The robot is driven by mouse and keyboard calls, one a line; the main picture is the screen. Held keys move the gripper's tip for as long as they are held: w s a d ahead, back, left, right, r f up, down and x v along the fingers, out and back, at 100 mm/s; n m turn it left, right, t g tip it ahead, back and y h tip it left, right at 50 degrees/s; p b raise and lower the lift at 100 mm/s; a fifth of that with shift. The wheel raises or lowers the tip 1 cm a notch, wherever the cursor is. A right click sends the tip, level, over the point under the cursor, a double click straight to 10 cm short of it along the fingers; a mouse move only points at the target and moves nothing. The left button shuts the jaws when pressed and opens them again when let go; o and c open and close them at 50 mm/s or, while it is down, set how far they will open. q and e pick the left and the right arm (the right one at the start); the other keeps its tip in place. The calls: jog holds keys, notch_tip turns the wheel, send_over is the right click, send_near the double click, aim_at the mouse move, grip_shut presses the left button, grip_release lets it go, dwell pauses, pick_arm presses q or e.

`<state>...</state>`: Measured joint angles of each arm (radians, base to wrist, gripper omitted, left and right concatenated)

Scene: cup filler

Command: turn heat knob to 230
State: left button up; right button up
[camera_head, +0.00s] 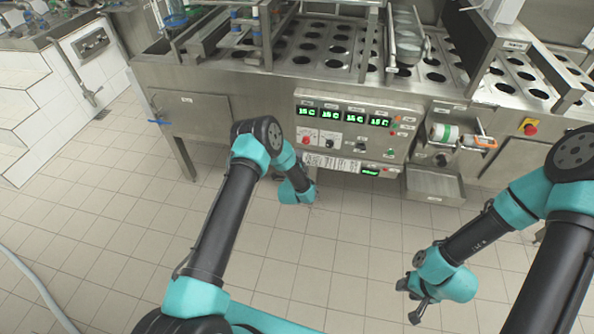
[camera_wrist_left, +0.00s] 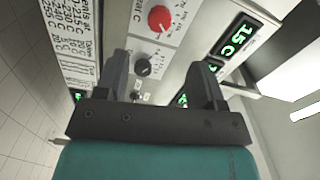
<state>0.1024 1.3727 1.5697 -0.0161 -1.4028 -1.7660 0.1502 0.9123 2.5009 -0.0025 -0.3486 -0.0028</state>
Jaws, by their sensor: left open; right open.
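The control panel (camera_head: 350,128) on the machine's front carries a red knob (camera_head: 306,139) and a black knob (camera_head: 330,143). In the left wrist view the red knob (camera_wrist_left: 160,18) sits on a white plate with a printed scale, beyond the fingertips. The black knob (camera_wrist_left: 142,67) shows in the gap between the fingers, closer to the left finger; contact cannot be told. My left gripper (camera_wrist_left: 160,75) is open and faces the panel. My right gripper (camera_head: 410,300) is open and empty, low over the floor.
Green displays (camera_head: 333,115) line the panel top, seemingly reading 15 C. A printed temperature sheet (camera_wrist_left: 72,35) is beside the knobs. A roll dispenser (camera_head: 447,132) and a metal box (camera_head: 433,186) are right of the panel.

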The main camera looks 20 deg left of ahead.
pick_arm(q)
jog(key=s, duration=0.5)
jog(key=shift+s+d, duration=0.25)
jog(key=shift+s, duration=0.1)
jog(key=s+n+g+h, duration=0.2)
jog(key=s+n+g, duration=0.6)
jog(key=s, duration=0.9)
jog(key=s+d+r+n+g+h, duration=0.1)
jog(key=s+n+g+h, duration=0.2)
jog(key=s+n+g, duration=0.6)
jog(key=s, duration=0.9)
jog(key=shift+s+d+r+h, duration=0.2)
jog(key=shift+s+d+h, duration=0.05)
jog(key=shift+s+h, duration=0.1)
jog(key=shift+w, duration=0.1)
